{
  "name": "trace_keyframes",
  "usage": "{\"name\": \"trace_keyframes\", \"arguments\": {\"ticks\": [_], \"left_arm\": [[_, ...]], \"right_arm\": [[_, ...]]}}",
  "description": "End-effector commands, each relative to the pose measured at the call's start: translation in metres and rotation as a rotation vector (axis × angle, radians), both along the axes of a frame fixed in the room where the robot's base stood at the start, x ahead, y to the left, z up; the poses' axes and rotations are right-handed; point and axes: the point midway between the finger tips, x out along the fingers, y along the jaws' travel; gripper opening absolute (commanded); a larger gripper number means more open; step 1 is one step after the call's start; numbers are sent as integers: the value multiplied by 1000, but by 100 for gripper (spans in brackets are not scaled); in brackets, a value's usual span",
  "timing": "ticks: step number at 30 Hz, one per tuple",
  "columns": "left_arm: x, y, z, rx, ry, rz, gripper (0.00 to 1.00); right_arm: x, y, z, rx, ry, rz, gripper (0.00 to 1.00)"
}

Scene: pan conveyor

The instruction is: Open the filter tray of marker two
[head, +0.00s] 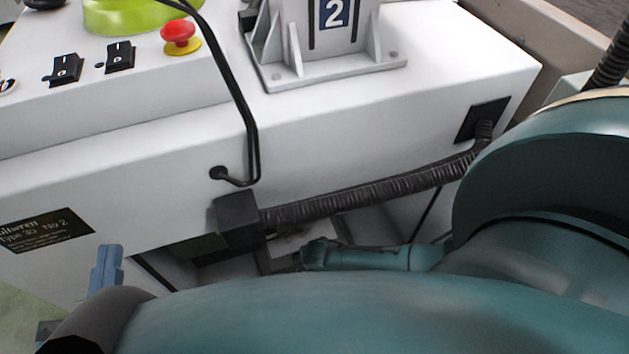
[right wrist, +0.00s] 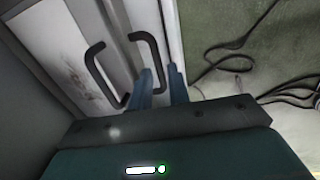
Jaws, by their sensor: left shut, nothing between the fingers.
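Marker two is the white machine (head: 330,140) with a "2" plate (head: 335,12) on its grey post. My left gripper (head: 108,258) has its blue fingers together, in front of the machine's lower left, apart from any handle. In the right wrist view, two black bar handles, a left one (right wrist: 95,70) and a right one (right wrist: 158,50), stand on pale fronts. I cannot tell which front is the filter tray. My right gripper (right wrist: 160,78) has its blue fingers apart, with the lower end of the right handle seen between them. Contact is unclear.
A black ribbed hose (head: 370,190) runs along the machine's lower front to a black box (head: 238,220). A red stop button (head: 180,35) and switches are on top. Black cables (right wrist: 245,65) lie on the floor beside the fronts. My teal arm hides much of the foreground.

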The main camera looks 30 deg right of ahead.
Motion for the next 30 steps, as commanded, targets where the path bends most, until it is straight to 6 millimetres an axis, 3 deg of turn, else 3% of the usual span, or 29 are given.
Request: {"name": "trace_keyframes", "arguments": {"ticks": [8,15,30], "left_arm": [[0,0,1,-5,1,-2,0],[0,0,0,-4,1,-2,0],[0,0,1,-3,0,-2,0]], "right_arm": [[0,0,0,0,0,0,18],[0,0,0,0,0,0,0],[0,-1,0,-1,0,0,0]]}}
